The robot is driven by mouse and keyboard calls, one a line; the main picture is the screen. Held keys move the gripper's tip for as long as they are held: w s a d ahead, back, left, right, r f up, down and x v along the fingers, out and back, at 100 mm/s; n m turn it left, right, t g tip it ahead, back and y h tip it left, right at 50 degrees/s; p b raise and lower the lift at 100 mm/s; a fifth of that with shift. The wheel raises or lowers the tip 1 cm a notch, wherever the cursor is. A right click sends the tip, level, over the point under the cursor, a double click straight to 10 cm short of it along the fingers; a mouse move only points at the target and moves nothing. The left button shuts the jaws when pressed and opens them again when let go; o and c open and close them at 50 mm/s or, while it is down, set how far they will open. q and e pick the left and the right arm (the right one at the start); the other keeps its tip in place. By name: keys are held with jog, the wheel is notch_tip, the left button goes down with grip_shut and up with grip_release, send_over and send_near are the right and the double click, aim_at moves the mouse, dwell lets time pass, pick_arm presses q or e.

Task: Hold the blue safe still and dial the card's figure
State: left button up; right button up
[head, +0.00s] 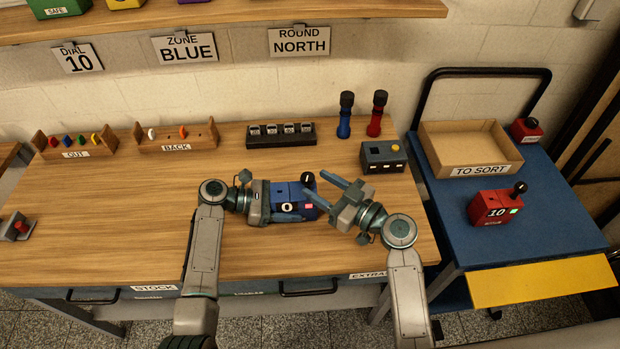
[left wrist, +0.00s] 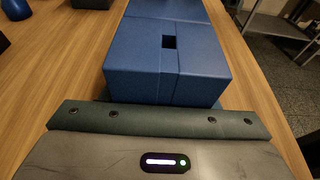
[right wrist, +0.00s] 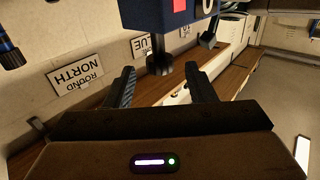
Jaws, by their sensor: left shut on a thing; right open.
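The blue safe (head: 284,190) stands on the wooden table, with a white 0 figure and a small red light on its front. My left gripper (head: 292,207) is shut on it from the left. The safe also fills the upper middle of the left wrist view (left wrist: 140,80). Its black knob (head: 307,179) sticks out at the right; in the right wrist view the knob (right wrist: 160,63) appears between and beyond the fingers. My right gripper (head: 325,193) is open, its fingers close to the knob; contact is not visible. The wall card (head: 77,57) reads DIAL 10.
Cards ZONE BLUE (head: 184,47) and ROUND NORTH (head: 299,41) hang beside it. A grey-blue box (head: 383,157) and two torches, blue (head: 345,118) and red (head: 377,115), stand behind the right gripper.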

jog(key=v, duration=0.8)
